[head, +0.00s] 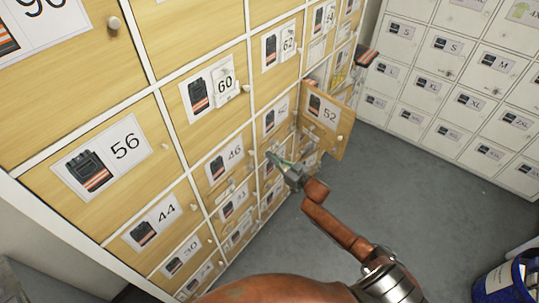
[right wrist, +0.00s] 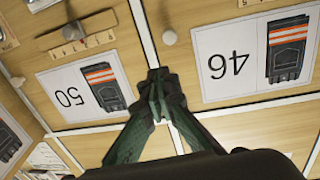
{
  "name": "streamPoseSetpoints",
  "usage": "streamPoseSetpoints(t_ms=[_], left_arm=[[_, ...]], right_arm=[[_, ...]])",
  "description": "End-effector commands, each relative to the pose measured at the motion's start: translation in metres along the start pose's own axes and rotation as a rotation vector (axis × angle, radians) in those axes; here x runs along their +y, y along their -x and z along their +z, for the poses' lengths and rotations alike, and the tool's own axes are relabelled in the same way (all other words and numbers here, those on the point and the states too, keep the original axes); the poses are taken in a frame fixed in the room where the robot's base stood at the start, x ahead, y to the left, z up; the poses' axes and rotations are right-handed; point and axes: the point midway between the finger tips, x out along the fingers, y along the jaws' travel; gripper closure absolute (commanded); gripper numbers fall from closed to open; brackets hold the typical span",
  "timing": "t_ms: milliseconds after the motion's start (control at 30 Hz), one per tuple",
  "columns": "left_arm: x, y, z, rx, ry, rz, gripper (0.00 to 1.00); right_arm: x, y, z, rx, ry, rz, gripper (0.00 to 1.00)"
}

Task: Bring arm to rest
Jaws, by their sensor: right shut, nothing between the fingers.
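My right arm reaches in from the lower right in the head view. Its gripper (head: 275,159) is in front of the wooden lockers, near the doors numbered 46 (head: 226,160) and 50 (head: 276,115). In the right wrist view the fingers (right wrist: 160,75) are shut with their tips together and nothing between them. Behind them are the 46 door (right wrist: 238,70) and the 50 door (right wrist: 85,92). I cannot tell whether the fingertips touch the locker front. My left gripper is not in view.
The locker door numbered 52 (head: 325,118) stands open, just beyond my right gripper. White lockers (head: 450,80) line the right side. A blue bin (head: 508,280) stands at the lower right. The grey floor (head: 425,195) between is clear.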

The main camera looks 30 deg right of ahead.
Motion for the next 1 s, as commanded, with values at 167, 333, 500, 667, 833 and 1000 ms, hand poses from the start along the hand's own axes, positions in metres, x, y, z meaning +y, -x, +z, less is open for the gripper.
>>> streamPoseSetpoints(t_ms=[167, 333, 500, 667, 833, 1000], left_arm=[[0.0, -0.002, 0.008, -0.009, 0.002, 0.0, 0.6], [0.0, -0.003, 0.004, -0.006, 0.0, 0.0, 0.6], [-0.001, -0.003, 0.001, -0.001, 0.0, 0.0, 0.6], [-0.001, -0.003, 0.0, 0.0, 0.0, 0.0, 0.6], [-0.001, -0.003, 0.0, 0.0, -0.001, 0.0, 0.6], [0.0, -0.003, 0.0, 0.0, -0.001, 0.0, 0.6]], right_arm=[[0.006, 0.046, 0.002, -0.001, 0.001, 0.003, 1.0], [0.01, 0.078, 0.001, 0.0, 0.001, 0.007, 1.0], [0.011, 0.093, 0.001, 0.002, 0.001, 0.006, 1.0], [0.011, 0.096, 0.0, 0.002, 0.001, 0.005, 1.0], [0.012, 0.096, 0.006, -0.007, 0.0, 0.011, 1.0], [0.027, 0.114, 0.069, -0.106, -0.006, 0.085, 1.0]])
